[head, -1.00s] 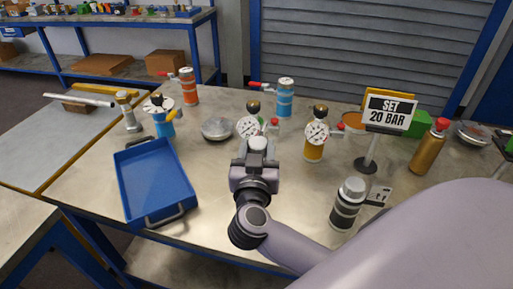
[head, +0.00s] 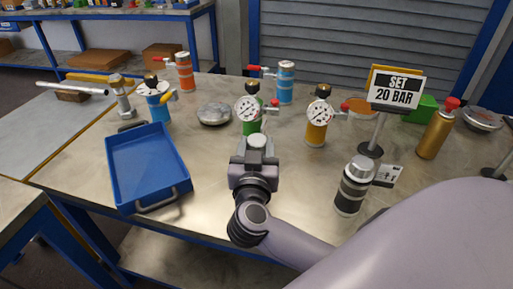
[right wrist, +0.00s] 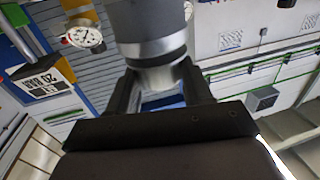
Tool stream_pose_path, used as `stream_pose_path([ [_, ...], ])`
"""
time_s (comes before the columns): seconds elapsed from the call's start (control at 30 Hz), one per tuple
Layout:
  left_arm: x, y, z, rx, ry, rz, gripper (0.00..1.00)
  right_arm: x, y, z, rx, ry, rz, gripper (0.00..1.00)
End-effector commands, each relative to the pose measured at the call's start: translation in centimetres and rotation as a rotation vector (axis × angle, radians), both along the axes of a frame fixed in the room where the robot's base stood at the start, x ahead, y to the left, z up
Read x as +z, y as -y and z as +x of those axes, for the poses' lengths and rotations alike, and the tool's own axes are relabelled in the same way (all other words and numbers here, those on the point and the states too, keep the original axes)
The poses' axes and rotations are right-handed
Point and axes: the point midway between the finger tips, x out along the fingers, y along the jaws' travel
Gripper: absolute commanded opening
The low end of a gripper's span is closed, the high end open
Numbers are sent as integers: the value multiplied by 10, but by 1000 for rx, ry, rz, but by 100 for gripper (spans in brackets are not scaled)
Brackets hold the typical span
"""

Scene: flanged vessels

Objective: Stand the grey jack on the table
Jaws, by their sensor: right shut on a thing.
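My right gripper (head: 255,155) is shut on a grey cylindrical piece (head: 257,142), which looks like the grey jack. In the head view only its pale top shows above the jaws. In the right wrist view the grey jack (right wrist: 148,28) is a thick grey cylinder with a lighter band and a silver end between the fingers (right wrist: 163,98). It is held over the steel table (head: 220,190), near its front edge. Its lower part is hidden in the head view, so I cannot tell whether it touches the table. My left gripper is not in view.
A blue tray (head: 113,180) lies to the left. A green vessel (head: 251,127) with a gauge stands just behind the gripper, with a yellow one (head: 317,133) to its right. A black-and-silver cylinder (head: 352,188) and a "SET 20 BAR" sign (head: 396,88) stand right. Bare tabletop lies between tray and gripper.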

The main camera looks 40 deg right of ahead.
Motion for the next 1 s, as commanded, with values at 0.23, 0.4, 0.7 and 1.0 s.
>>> stream_pose_path([
  [0.23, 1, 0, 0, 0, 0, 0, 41, 3, 0, 0, 0, 7, -2, 0],
  [0.4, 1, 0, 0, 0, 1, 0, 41, 2, 0, 0, -1, 6, -2, 0],
  [0.7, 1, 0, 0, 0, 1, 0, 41, -4, 0, 0, -1, 6, -1, 0],
  [1.0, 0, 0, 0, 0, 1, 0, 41, -9, 0, 0, -1, 6, -2, 0],
])
